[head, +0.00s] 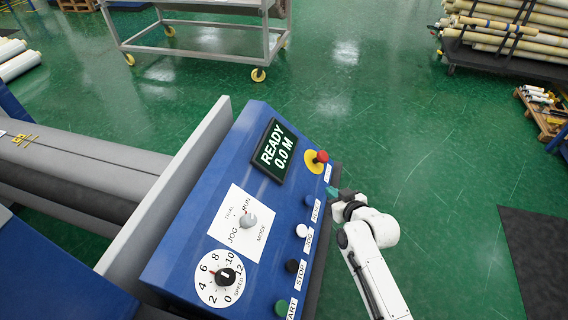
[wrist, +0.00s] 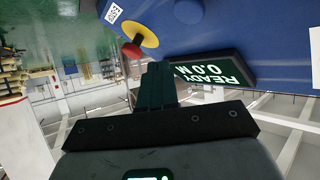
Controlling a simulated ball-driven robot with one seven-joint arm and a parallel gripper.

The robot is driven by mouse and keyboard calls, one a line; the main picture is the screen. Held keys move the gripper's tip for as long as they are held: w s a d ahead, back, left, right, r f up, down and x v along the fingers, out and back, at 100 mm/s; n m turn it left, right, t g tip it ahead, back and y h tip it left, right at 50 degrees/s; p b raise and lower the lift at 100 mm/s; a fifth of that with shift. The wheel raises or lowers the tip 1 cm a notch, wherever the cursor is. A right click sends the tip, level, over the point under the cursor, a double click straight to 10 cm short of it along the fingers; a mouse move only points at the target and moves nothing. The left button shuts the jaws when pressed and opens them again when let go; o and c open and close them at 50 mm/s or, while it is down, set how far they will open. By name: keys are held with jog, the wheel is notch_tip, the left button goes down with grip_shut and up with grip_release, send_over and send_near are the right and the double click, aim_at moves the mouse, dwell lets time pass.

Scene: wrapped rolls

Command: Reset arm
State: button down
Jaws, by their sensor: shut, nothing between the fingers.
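My white arm comes up from the bottom right in the head view. My gripper (head: 332,191) is at the right edge of the blue control panel (head: 168,262), near the red emergency button (head: 321,156) on its yellow base. In the wrist view my gripper (wrist: 158,70) has its dark fingers together with nothing between them. The display (head: 272,151) reads READY 0.0 M; it also shows upside down in the wrist view (wrist: 215,69). I cannot tell whether the fingertips touch the panel.
The panel carries a mode knob (head: 247,221), a speed dial (head: 224,276) and several push buttons. A metal cart (head: 190,35) stands at the back. A rack of wrapped rolls (head: 510,30) is at the back right.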

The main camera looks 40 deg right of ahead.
jog(key=shift+a, duration=0.1)
jog(key=s+a+g+y, duration=0.1)
jog(key=s+a+g, duration=0.2)
jog(key=s+a, duration=0.2)
jog(key=s+a+n+g+y, duration=0.1)
jog(key=s+a+g, duration=0.3)
jog(key=s, duration=0.7)
jog(key=s+a+g+b, duration=0.1)
jog(key=s+a+g, duration=0.3)
jog(key=s+a, duration=0.2)
jog(key=s, duration=0.2)
jog(key=shift+s+r+n+y, duration=0.4)
